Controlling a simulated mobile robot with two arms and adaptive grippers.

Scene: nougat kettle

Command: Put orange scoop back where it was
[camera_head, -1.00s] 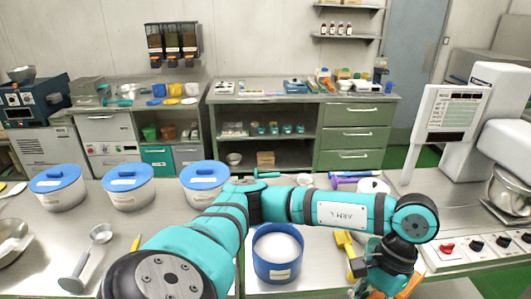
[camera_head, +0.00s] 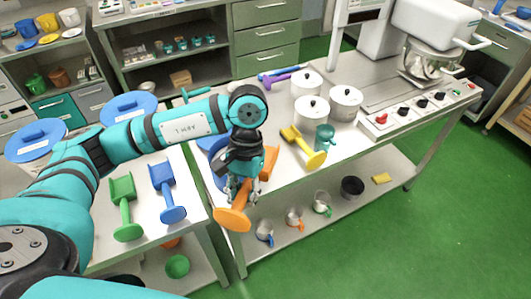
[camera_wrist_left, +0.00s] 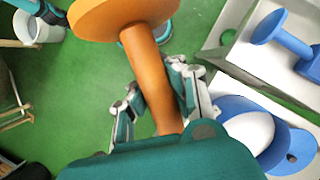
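My left gripper (camera_head: 243,190) is shut on the handle of the orange scoop (camera_head: 232,218) at the front edge of the right-hand table in the head view. The scoop's round handle end points toward me, and its orange bowl (camera_head: 269,163) shows partly behind the gripper. In the left wrist view the orange handle (camera_wrist_left: 150,75) runs between the fingers (camera_wrist_left: 158,100). The scoop's bowl is hidden there. A green scoop (camera_head: 123,208) and a blue scoop (camera_head: 168,190) lie on the left-hand table. A yellow scoop (camera_head: 303,147) lies right of the gripper. My right gripper is not in view.
A blue container (camera_head: 211,148) is partly hidden behind my arm. A lower shelf (camera_head: 345,210) holds several mugs. Green floor is open at the right.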

